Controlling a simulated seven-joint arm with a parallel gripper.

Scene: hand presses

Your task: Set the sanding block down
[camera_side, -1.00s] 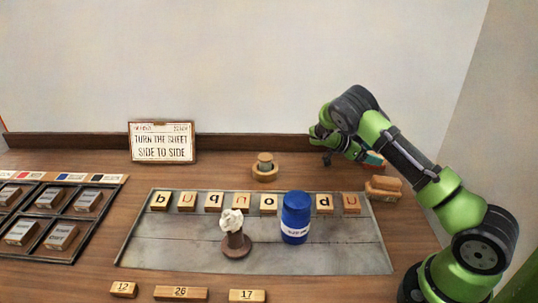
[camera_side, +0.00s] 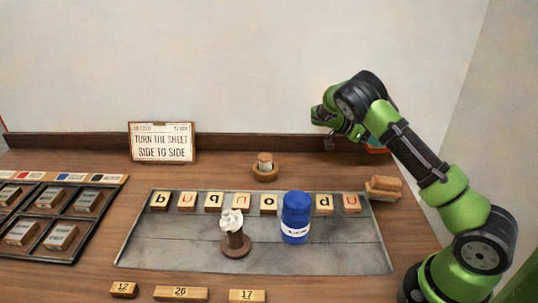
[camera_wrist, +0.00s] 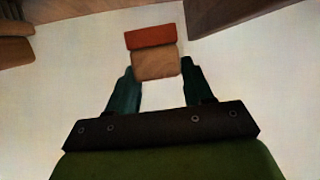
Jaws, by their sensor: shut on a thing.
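The sanding block (camera_wrist: 154,58), with a red-brown part and a tan part, is between my gripper's (camera_wrist: 157,68) two dark teal fingers in the wrist view. The gripper is shut on it. In the side view, only a small reddish strip of the block (camera_side: 377,150) shows behind my forearm, above the back right of the table. My gripper's fingers are mostly hidden there by the arm.
A brown and tan block-like object (camera_side: 384,188) lies on the table right of the metal sheet (camera_side: 160,245). Letter tiles, a blue canister (camera_side: 296,218) and a dark stand with a white top (camera_side: 235,240) occupy the sheet. A round wooden piece (camera_side: 265,170) stands behind.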

